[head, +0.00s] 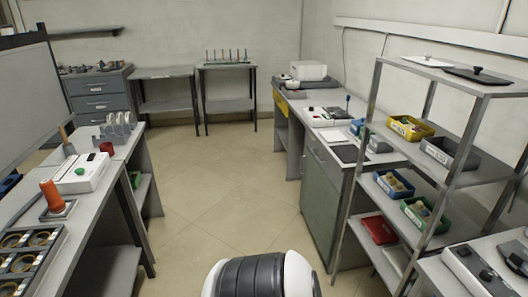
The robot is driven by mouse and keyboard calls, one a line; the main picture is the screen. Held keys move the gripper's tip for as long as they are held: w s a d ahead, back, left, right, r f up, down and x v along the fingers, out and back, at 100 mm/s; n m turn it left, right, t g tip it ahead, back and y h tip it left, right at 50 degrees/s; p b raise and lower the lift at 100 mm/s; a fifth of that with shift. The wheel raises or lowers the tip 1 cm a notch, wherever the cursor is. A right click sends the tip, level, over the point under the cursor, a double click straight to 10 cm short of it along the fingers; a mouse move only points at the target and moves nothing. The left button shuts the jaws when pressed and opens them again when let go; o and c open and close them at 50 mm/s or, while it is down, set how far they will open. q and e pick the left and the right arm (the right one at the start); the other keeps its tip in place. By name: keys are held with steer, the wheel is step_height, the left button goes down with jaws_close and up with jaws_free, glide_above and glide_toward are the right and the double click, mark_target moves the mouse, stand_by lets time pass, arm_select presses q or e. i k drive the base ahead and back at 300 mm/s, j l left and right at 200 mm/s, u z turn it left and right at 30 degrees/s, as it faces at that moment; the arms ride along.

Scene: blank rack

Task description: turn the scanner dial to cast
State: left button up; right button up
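I cannot tell for sure which device is the scanner, and no dial marking can be read. A white box with a green knob (80,172) lies on the left bench. A grey-white device with dark knobs (474,268) is at the bottom right, cut by the frame edge. A low white device with a red button (315,112) sits on the right counter. A larger pale box (308,70) stands at that counter's far end. Neither of my grippers is in view.
The tiled floor (215,180) is open down the middle between the left bench (110,180) and right counter (318,155). An open shelf rack (405,155) with yellow, blue and green bins stands at right. Two small tables (228,65) and a grey drawer cabinet (97,88) line the back.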

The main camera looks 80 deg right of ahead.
mark_target(485, 275)
steer(key=z, duration=4.45)
